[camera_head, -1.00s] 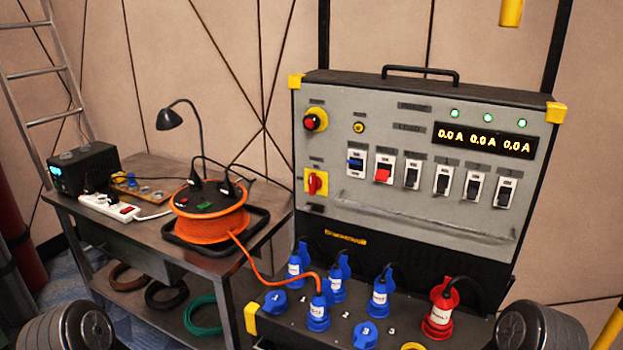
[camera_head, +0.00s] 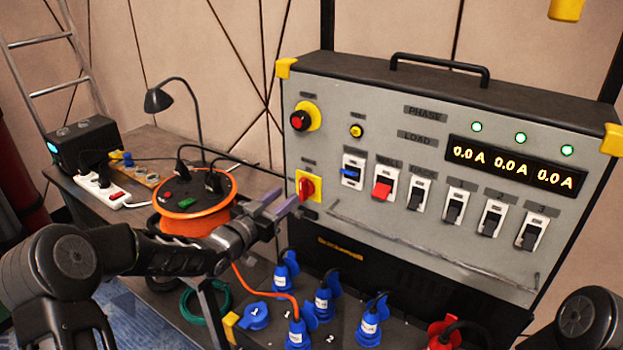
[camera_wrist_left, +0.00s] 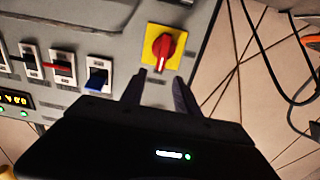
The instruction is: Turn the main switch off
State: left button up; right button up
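The main switch (camera_head: 307,187) is a red rotary knob on a yellow square plate, at the lower left of the grey panel. It also shows in the left wrist view (camera_wrist_left: 163,48), where a white mark on the knob lies roughly along the finger direction. My left gripper (camera_head: 286,202) is just in front and to the left of the knob in the head view. Its two fingers are apart with nothing between them. In the left wrist view the fingertips (camera_wrist_left: 159,77) end just short of the knob. My right gripper is out of view.
A red button (camera_head: 301,120) on a yellow ring sits above the switch. A row of breakers (camera_head: 384,186) and a display (camera_head: 512,165) reading 0.0 A are to the right. Blue plugs (camera_head: 322,303) stand below. An orange cable reel (camera_head: 170,221) is on the bench behind my left arm.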

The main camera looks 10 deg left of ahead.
aim_at(300, 184)
pick_arm(q)
jog(key=p+x, duration=0.2)
jog(key=x, duration=0.4)
jog(key=shift+w, duration=0.25)
jog(key=shift+w+d, duration=0.25)
jog(key=shift+w, duration=0.2)
grip_shut()
jog(key=shift+f, duration=0.1)
